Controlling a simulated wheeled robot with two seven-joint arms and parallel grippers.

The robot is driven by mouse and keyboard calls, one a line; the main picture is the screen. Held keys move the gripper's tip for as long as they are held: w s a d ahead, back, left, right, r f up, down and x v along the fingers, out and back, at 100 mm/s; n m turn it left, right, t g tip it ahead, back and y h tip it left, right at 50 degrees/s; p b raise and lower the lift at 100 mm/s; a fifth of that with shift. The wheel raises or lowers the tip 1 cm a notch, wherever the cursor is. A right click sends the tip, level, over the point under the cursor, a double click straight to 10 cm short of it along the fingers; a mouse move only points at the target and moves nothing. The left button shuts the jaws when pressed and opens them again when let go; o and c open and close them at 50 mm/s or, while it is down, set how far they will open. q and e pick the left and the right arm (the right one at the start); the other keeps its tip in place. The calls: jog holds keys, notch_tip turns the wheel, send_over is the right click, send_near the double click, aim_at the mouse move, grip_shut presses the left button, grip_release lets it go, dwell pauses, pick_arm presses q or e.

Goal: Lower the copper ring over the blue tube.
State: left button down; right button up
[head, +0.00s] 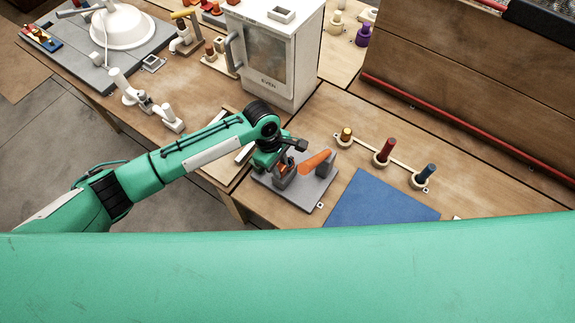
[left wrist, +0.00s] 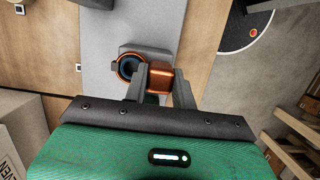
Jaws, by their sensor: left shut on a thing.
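My left gripper (head: 283,172) is shut low over a grey plate (head: 310,192). In the left wrist view, its fingers (left wrist: 161,88) pinch an orange-copper block (left wrist: 160,76). The copper ring (left wrist: 119,68) shows just left of the fingers and seems joined to that block. Its inside looks dark blue-grey; I cannot tell whether a tube is in it. In the head view, a tapered orange piece (head: 317,160) sticks out right of the gripper. My right gripper is not in view.
A grey post (head: 343,161) stands close right of the gripper. A blue mat (head: 380,203) lies flat in front. A white oven (head: 272,50) stands behind.

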pick_arm(q)
jog(key=c, duration=1.1)
grip_release()
jog(key=shift+o, duration=0.2)
jog(key=b+v, duration=0.3)
jog(key=v, duration=1)
jog(key=shift+r, duration=0.35)
